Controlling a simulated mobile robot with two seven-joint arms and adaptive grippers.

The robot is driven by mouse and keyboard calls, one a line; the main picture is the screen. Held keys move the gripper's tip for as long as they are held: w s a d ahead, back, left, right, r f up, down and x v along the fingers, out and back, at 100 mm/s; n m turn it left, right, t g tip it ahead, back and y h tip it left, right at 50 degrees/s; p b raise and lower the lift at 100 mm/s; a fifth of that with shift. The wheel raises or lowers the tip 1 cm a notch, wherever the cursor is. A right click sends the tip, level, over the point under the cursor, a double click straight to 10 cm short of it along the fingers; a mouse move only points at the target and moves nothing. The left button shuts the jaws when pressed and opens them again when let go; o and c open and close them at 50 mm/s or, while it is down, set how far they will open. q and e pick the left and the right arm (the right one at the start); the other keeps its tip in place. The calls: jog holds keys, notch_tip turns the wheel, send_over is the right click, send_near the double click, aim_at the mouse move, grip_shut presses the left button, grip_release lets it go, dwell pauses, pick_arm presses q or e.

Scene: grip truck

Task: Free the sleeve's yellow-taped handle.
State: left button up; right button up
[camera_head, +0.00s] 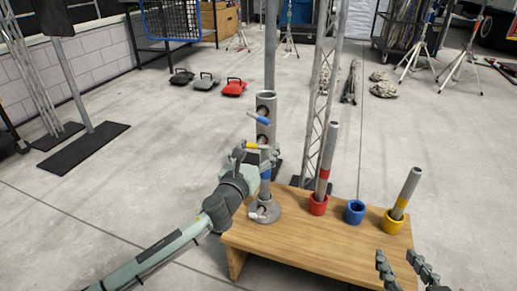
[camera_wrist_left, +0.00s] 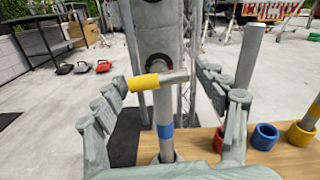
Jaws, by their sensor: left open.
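The grey upright sleeve (camera_head: 265,104) stands on a round flanged base on the wooden bench. Its yellow-taped handle (camera_head: 256,146) sticks out sideways; in the left wrist view the yellow tape (camera_wrist_left: 143,82) is on the handle's left end. My left gripper (camera_head: 256,157) is open at the sleeve, with its fingers (camera_wrist_left: 165,85) on either side of the handle. The taped end appears close to the left finger; I cannot tell if they touch. A blue-taped handle (camera_head: 258,117) sits higher on the sleeve. My right gripper (camera_head: 405,262) is open and empty at the bench's front right.
On the wooden bench (camera_head: 300,240) stand a red cup (camera_head: 318,208) and a yellow cup (camera_head: 392,224), each with a grey tube, and an empty blue cup (camera_head: 354,212). A lattice truss (camera_head: 312,120) rises behind the bench. Open floor lies to the left.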

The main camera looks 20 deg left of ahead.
pick_arm(q)
jog(key=shift+c, duration=0.3)
jog(key=c, duration=1.1)
